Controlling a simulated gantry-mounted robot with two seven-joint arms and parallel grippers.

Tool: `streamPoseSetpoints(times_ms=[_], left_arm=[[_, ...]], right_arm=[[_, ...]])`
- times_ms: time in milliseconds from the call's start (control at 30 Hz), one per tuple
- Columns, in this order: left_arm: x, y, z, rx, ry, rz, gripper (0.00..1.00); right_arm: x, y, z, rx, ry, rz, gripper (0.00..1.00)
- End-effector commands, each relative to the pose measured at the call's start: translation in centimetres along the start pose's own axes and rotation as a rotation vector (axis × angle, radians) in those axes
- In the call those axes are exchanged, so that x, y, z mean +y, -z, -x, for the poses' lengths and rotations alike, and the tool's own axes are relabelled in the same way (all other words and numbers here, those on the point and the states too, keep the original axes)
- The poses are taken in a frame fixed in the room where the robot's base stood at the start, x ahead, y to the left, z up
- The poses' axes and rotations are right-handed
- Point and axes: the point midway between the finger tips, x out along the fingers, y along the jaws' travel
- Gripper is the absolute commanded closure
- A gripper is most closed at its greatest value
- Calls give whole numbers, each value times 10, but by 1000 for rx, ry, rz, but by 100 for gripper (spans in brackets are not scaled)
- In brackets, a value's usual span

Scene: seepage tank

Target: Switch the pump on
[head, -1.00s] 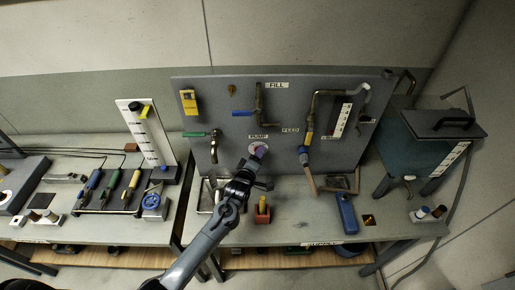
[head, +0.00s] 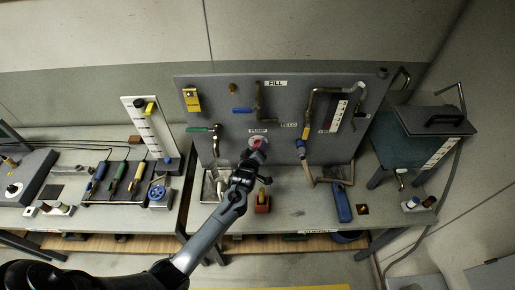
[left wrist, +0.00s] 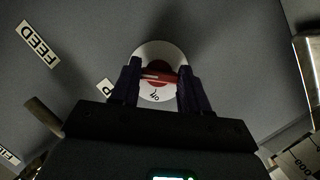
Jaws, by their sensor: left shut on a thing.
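The pump switch is a white round plate (left wrist: 160,51) with a red knob (left wrist: 157,76) at its middle, on the grey upright panel. In the head view the plate (head: 254,139) shows below the PUMP label (head: 258,131), partly covered by my gripper. My left gripper (head: 259,150) reaches up to it from below. In the left wrist view its two dark fingers (left wrist: 159,78) are shut on the red knob, one on each side. My right gripper is not in view.
On the panel, a green-handled tap (head: 200,129) is left of the switch, a blue-handled valve (head: 242,110) above, and a pipe with a blue fitting (head: 300,143) right. A red block (head: 262,204) stands on the bench below, close to my forearm.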

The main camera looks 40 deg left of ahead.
Motion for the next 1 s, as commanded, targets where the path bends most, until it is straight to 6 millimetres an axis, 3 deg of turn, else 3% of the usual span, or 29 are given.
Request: streamPoseSetpoints(times_ms=[167,200,367,767,1000], left_arm=[[0,0,0,-1,0,-2,85],[0,0,0,-1,0,-2,53],[0,0,0,-1,0,-1,29],[0,0,5,-1,0,0,29],[-1,-1,34,-1,0,2,29]], right_arm=[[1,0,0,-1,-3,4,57],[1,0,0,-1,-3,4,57],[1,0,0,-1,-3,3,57],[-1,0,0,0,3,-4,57],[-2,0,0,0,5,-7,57]])
